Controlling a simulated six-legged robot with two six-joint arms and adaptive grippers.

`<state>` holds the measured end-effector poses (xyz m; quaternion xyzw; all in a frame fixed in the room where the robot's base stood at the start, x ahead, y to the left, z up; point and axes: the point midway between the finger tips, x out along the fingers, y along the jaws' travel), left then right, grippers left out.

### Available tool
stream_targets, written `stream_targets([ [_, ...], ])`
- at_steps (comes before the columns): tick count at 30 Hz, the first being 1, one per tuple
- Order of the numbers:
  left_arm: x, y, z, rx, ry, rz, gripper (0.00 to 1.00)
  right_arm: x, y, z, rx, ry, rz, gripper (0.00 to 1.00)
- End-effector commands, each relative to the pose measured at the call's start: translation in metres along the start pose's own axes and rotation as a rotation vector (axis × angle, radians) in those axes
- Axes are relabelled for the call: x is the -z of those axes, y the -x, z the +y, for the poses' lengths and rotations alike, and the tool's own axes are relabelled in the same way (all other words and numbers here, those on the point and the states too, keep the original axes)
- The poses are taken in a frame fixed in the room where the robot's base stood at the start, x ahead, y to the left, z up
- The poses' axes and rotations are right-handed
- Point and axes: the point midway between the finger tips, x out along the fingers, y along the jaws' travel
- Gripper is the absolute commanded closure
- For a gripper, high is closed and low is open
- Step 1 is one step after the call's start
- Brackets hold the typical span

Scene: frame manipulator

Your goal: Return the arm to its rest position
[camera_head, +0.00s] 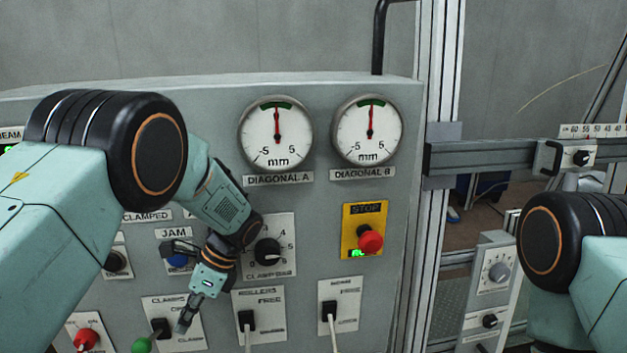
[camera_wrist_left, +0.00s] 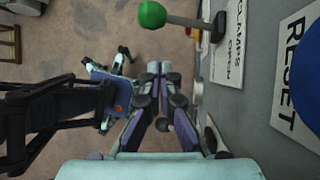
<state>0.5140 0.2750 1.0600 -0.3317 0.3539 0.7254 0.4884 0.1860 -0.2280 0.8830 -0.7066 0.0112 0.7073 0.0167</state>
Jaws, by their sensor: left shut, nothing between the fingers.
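My left arm comes in from the left and reaches down across the grey control panel (camera_head: 220,130). My left gripper (camera_head: 184,325) points downward in front of the panel, beside the clamps lever with its green ball (camera_head: 140,345). In the left wrist view the gripper's fingers (camera_wrist_left: 160,68) are together with nothing between them. There the green ball (camera_wrist_left: 152,14) lies beyond the fingertips, apart from them. My right arm shows at the right edge of the head view; its gripper is out of view.
The panel carries two dials, diagonal A (camera_head: 276,135) and diagonal B (camera_head: 368,130), both needles upright. A red stop button (camera_head: 370,240), a clamp bar knob (camera_head: 267,252) and the rollers lever (camera_head: 247,320) are near my left arm. A metal upright (camera_head: 437,90) stands right of the panel.

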Motion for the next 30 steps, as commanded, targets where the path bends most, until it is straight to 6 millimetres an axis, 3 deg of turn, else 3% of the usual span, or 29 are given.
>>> stream_targets([
  [3,0.021,-0.008,-0.013,0.076,0.097,0.090,1.00,0.000,0.000,0.000,0.000,0.000,0.000,0.60],
  [8,0.054,-0.028,-0.017,0.144,0.246,0.241,1.00,0.000,-0.001,0.000,0.000,0.000,0.000,0.60],
  [14,0.104,-0.080,-0.003,0.154,0.473,0.453,1.00,0.000,-0.017,0.000,0.000,0.000,0.000,0.60],
  [23,0.163,-0.179,0.054,0.059,0.869,0.707,1.00,0.000,-0.061,0.000,0.000,0.000,0.000,0.60],
  [30,0.180,-0.266,0.129,-0.050,1.192,0.789,1.00,0.000,-0.112,0.001,0.000,0.000,0.000,0.60],
])
